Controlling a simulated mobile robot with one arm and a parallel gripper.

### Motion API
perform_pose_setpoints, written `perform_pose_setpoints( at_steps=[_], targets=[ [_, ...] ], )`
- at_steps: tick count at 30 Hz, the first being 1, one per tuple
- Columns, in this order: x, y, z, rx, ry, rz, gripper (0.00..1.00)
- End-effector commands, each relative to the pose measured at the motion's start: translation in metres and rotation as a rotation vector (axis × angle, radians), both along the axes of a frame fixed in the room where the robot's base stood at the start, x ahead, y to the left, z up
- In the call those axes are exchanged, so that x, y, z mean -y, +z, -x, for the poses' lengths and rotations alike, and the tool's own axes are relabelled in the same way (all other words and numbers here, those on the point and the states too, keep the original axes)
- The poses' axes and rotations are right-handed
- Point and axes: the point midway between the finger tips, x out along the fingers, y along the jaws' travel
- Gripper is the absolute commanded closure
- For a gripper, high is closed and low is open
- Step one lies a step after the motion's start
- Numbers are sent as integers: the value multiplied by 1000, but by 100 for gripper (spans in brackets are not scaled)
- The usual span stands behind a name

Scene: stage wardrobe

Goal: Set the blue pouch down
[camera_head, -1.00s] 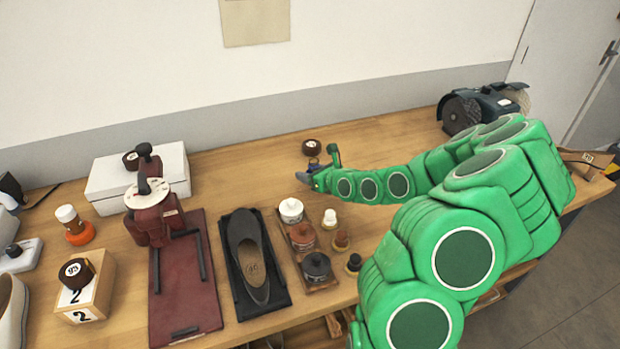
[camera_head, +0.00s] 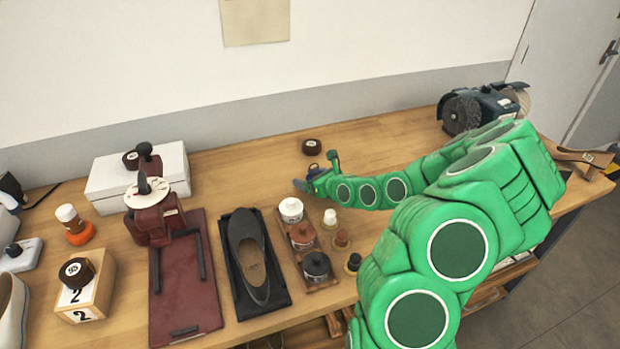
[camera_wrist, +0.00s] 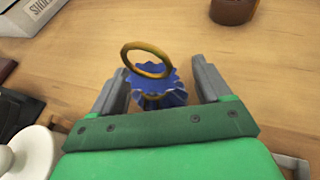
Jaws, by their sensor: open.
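The blue pouch (camera_wrist: 178,92) has a ruffled top and a gold ring (camera_wrist: 146,60) above it. In the wrist view it sits between the two grey fingers of my gripper (camera_wrist: 161,76), with a gap on each side. My gripper is open and low over the wooden table. In the head view my gripper (camera_head: 317,172) is at the table's middle, and only a bit of the blue pouch (camera_head: 313,174) shows between the fingers. The pouch's base is hidden, but it appears to stand upright on the table.
A dark brown round tin (camera_head: 312,146) stands just behind the gripper. A wooden rack of lidded jars (camera_head: 322,284) and small bottles stand in front. A black tray with a shoe (camera_head: 250,258) lies to the left. The table behind the arm is mostly clear.

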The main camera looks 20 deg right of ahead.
Motion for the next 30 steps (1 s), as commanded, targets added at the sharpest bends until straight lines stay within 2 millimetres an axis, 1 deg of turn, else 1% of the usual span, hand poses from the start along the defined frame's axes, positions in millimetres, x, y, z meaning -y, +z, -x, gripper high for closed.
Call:
perform_pose_setpoints(
  at_steps=[6, 8, 24, 30],
  targets=[
    [0, 3, 0, 1, 0, 0, 23],
    [2, 4, 3, 0, 0, -1, 23],
    [18, 23, 45, 2, -2, -1, 23],
    [22, 29, 58, 1, 0, 0, 23]
  ],
)
